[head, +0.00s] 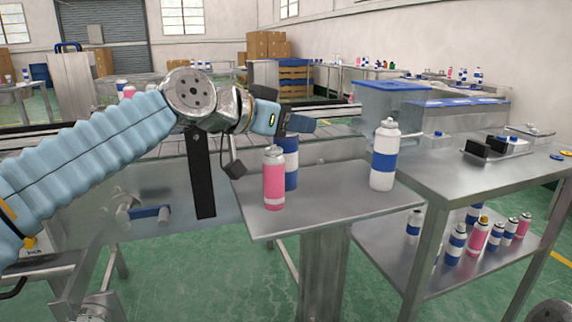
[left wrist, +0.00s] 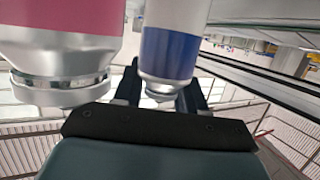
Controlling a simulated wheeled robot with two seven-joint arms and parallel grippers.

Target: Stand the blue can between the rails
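A blue-banded can (head: 291,165) stands on a small steel table (head: 330,212), partly hidden behind a pink can (head: 274,180). My left gripper (head: 300,123) is at its top. In the left wrist view the blue-banded can (left wrist: 171,50) shows between the two dark parted fingers (left wrist: 158,92), its narrow end toward the palm. I cannot tell whether the fingers press on it. The pink can (left wrist: 60,40) is close on the left there. A white can with a blue band (head: 383,157) stands upright at the table's right. Long dark rails (head: 50,137) run behind. My right gripper is out of view.
A steel bench (head: 470,180) stands close on the right, with black blocks on top and several cans on its lower shelf (head: 450,268). A blue-lidded clear bin (head: 392,98) stands behind. The small table's front middle is clear.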

